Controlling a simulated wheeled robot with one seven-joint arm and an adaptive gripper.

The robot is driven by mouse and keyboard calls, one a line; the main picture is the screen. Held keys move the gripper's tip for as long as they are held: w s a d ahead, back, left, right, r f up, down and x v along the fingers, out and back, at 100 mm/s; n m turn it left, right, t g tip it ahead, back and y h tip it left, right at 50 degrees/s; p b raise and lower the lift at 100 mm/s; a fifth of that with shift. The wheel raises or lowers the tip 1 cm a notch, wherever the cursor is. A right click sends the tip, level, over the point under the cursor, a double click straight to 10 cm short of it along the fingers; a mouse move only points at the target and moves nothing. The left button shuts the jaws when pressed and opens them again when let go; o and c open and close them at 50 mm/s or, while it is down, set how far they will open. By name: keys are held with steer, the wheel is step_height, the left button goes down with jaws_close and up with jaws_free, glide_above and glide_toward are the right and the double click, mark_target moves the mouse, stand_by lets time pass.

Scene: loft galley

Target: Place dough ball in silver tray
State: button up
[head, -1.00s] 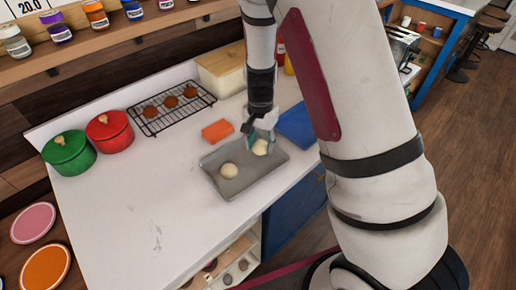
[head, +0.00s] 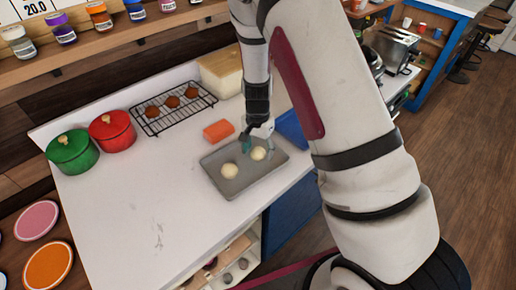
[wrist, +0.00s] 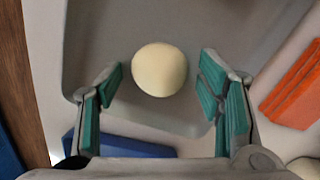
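The silver tray (head: 231,190) lies on the white counter with two pale dough balls on it. One dough ball (head: 230,171) sits toward the tray's left part. The other dough ball (head: 258,153) sits toward the right part, just below my gripper (head: 257,144). In the wrist view my gripper (wrist: 160,98) is open, with teal finger pads spread wide. A dough ball (wrist: 159,69) rests on the tray (wrist: 225,30) in line with the gap between the fingers, clear of both pads.
An orange block (head: 218,131) lies behind the tray, and a blue item (head: 292,128) stands at its right. Green (head: 71,152) and red (head: 111,131) pots and a cooling rack (head: 172,112) stand farther left. The counter's front left is clear.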

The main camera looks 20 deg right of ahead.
mark_target(258, 149)
step_height(258, 149, up, 12)
steer(key=b, duration=0.1)
steer(key=s+r+n+t+y, duration=0.1)
steer(key=s+r+n, duration=0.1)
steer(key=s+r, duration=0.45)
steer(key=s+r+n+t, duration=0.2)
steer(key=s+r+n, duration=0.1)
steer(key=r, duration=0.7)
steer(key=s+r+n+t+h, duration=0.1)
steer(key=s+r+n, duration=0.3)
steer(key=s, duration=0.9)
steer(key=shift+s+r+n+t, duration=0.2)
steer(key=shift+r+n+t, duration=0.2)
steer(key=shift+r+t, duration=0.45)
